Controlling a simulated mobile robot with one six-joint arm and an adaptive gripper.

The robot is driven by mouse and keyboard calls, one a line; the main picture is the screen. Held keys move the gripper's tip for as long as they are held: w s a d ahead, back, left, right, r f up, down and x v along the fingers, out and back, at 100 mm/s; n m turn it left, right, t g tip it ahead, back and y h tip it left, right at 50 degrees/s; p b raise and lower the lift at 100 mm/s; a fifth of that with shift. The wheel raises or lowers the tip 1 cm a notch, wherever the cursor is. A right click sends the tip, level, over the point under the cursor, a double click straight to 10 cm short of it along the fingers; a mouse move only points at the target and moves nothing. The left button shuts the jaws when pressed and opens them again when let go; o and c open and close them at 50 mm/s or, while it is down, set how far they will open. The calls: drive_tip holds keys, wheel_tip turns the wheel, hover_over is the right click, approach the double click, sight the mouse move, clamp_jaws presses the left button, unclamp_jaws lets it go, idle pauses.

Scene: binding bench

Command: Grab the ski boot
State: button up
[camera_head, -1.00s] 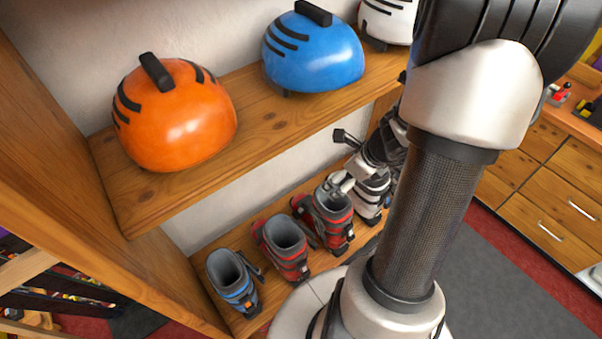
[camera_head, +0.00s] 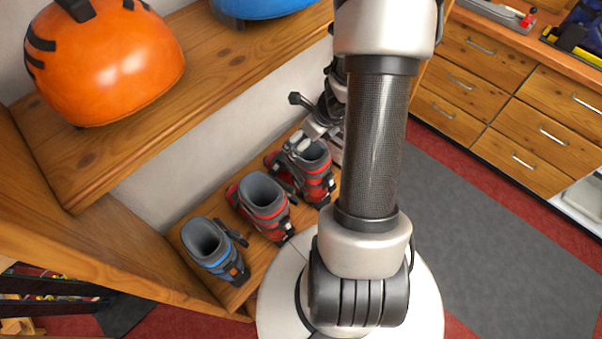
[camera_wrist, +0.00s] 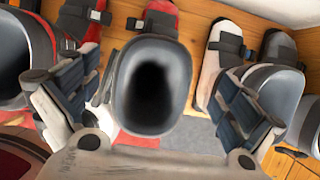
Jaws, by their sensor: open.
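Several ski boots stand upright in a row on the lower wooden shelf: a blue one (camera_head: 214,255), a red one (camera_head: 265,205) and a second red one (camera_head: 315,181). A white boot behind is mostly hidden by my arm. My gripper (camera_head: 303,142) is open at the top of the second red boot. In the wrist view my gripper (camera_wrist: 150,98) has a finger on either side of that boot's grey cuff (camera_wrist: 152,50), with gaps at both sides. Which boot of the row the task means, I cannot tell.
Neighbouring boots stand close on both sides in the wrist view: a red one at left, white ones (camera_wrist: 228,50) at right. The upper shelf (camera_head: 165,95) holds an orange helmet (camera_head: 110,65) and a blue one (camera_head: 262,6). Drawers (camera_head: 490,95) stand at right; the grey mat (camera_head: 480,230) is clear.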

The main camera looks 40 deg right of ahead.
drive_tip(key=b+x, duration=0.2)
drive_tip(key=x, duration=0.2)
drive_tip(key=shift+a+f, duration=0.2)
drive_tip(key=shift+f, duration=0.15)
drive_tip(key=shift+c, duration=0.6)
drive_tip(key=c, duration=1.7)
drive_tip(key=shift+r, duration=0.1)
drive_tip(key=shift+c, duration=0.7)
